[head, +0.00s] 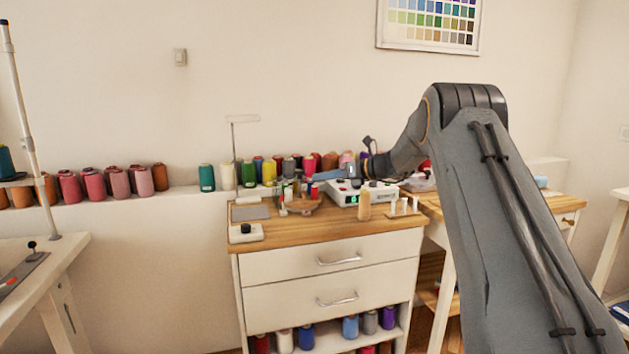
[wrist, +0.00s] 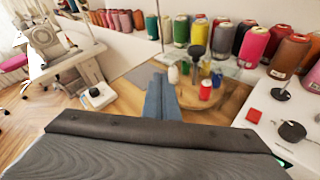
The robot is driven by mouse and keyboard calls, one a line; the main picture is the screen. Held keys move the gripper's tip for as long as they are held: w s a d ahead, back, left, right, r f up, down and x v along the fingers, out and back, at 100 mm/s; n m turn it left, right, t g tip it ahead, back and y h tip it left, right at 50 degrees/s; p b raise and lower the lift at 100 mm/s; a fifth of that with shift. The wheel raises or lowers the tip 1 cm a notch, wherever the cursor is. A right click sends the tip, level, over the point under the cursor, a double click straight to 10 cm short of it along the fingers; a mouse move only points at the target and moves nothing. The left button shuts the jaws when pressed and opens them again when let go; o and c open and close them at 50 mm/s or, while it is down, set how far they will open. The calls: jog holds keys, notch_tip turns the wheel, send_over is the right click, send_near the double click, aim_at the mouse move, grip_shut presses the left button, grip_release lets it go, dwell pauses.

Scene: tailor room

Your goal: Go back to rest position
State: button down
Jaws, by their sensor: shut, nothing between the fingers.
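My gripper (head: 326,176) hangs above the wooden top of the white drawer cabinet (head: 300,232), at the end of my bent arm. In the wrist view its blue-grey fingers (wrist: 158,86) are together with nothing between them. The stand also shows in the head view (head: 301,205), below and left of my gripper. A white device (head: 345,198) with knobs and a green display lies beneath the wrist.
Large thread cones (head: 249,174) line the ledge behind the cabinet. A small wooden figure (head: 364,206) and white pegs (head: 403,208) stand front right. A white box with a black knob (head: 246,233) sits front left. A sewing table (head: 45,262) is left.

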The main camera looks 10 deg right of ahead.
jog(key=s+a+f+n+g+h+p, duration=0.2)
jog(key=s+n, duration=0.2)
jog(key=s, duration=0.5)
jog(key=s+a+f+n+g+h+p, duration=0.1)
jog(key=s+a+f+n+g, duration=0.2)
jog(key=s, duration=0.5)
jog(key=s+a+n+g+h+p, duration=0.2)
jog(key=s+n, duration=0.3)
jog(key=s, duration=0.4)
jog(key=s+d+f+n+g+h+p, duration=0.1)
jog(key=s+n, duration=0.7)
jog(key=s, duration=0.8)
jog(key=s+d+f+n+g+h+p, duration=0.1)
jog(key=s+d+n+h+p, duration=0.2)
jog(key=s, duration=1.2)
jog(key=n+h, duration=0.2)
jog(key=n, duration=0.3)
jog(key=shift+s+d+f+n+h, duration=0.2)
jog(key=shift+s+d+n+h, duration=0.1)
jog(key=shift+s, duration=0.05)
